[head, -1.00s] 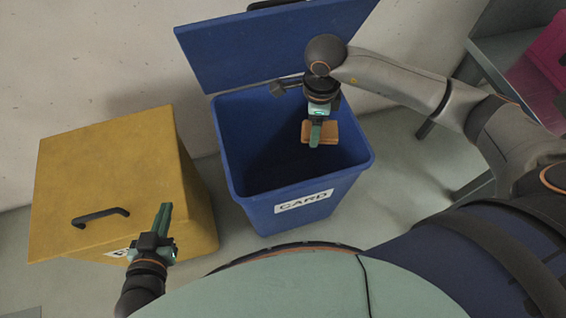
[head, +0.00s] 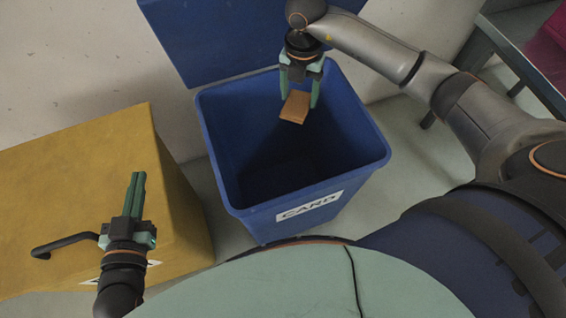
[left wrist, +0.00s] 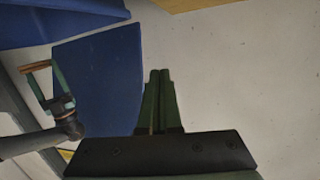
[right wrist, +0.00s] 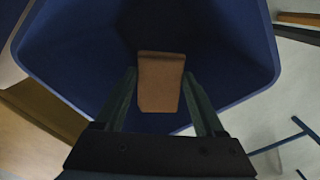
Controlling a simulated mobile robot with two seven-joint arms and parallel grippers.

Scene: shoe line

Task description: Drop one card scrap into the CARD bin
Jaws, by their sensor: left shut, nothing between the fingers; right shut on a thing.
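The brown card scrap (head: 295,107) is between the fingers of my right gripper (head: 300,98), over the open mouth of the blue CARD bin (head: 326,204). In the right wrist view the scrap (right wrist: 160,82) spans the space between the two fingers, with the dark bin interior around and beneath it. The scrap (left wrist: 37,66) also shows at the left of the left wrist view. My left gripper (head: 137,178) is shut and empty, above the front of the yellow bin. The bin's floor is in shadow.
The blue bin's lid (head: 220,40) stands open against the wall behind. A closed yellow bin (head: 90,170) with a black handle (head: 65,243) stands to the left. A grey table (head: 520,55) with a magenta thing on it is at the upper right.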

